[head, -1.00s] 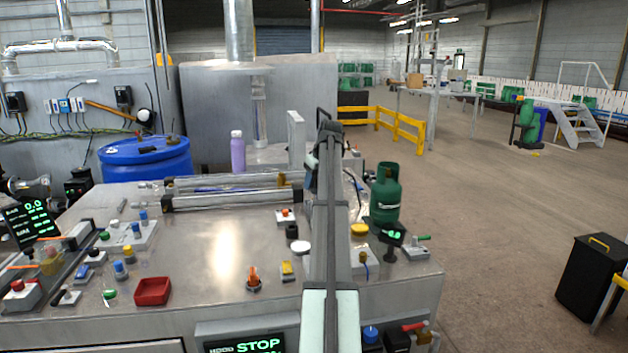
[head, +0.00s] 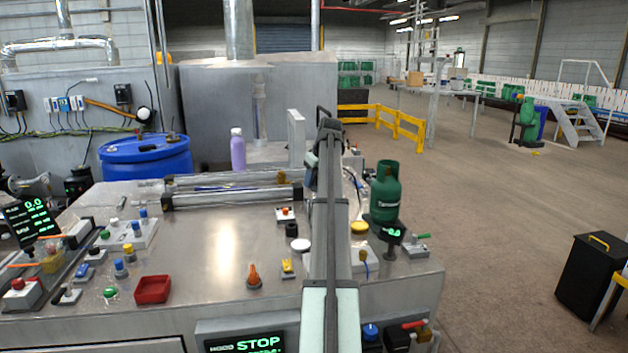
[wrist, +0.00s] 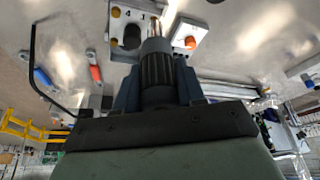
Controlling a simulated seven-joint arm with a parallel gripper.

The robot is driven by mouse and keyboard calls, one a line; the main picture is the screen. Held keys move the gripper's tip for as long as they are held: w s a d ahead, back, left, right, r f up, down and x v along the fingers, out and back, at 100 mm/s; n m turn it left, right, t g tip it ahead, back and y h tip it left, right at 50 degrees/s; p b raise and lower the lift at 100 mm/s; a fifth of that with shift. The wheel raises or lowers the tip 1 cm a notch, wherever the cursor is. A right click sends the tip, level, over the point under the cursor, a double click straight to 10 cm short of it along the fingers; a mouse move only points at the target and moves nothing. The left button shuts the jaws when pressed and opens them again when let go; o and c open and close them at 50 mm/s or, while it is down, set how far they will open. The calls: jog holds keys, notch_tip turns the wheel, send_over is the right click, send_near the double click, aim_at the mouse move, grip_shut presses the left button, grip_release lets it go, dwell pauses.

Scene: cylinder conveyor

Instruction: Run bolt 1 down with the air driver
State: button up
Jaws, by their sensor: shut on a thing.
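My gripper (wrist: 157,90) is in the wrist view, with a dark blue finger on each side of a dark ribbed cylindrical tool, the air driver (wrist: 158,72). The gripper is shut on it. The driver's bright metal tip points away from the gripper, toward a pale plate (wrist: 118,14) marked 4 and 1. A dark round thing (wrist: 131,37) and an orange round part (wrist: 190,42) sit beside the tip. I cannot make out bolt 1 or whether the tip touches it.
A steel bench (head: 215,255) carries a red tray (head: 153,289), an orange knob (head: 254,275) and several buttons. A green gas cylinder (head: 385,193) stands right of my arm. A purple bottle (head: 238,152) and a blue drum (head: 146,157) are behind.

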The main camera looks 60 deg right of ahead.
jog(key=shift+a+f, duration=0.1)
jog(key=shift+f, duration=0.6)
dwell(2.4)
jog(key=shift+r, duration=0.15)
jog(key=shift+r, duration=3)
jog(key=shift+d, duration=0.2)
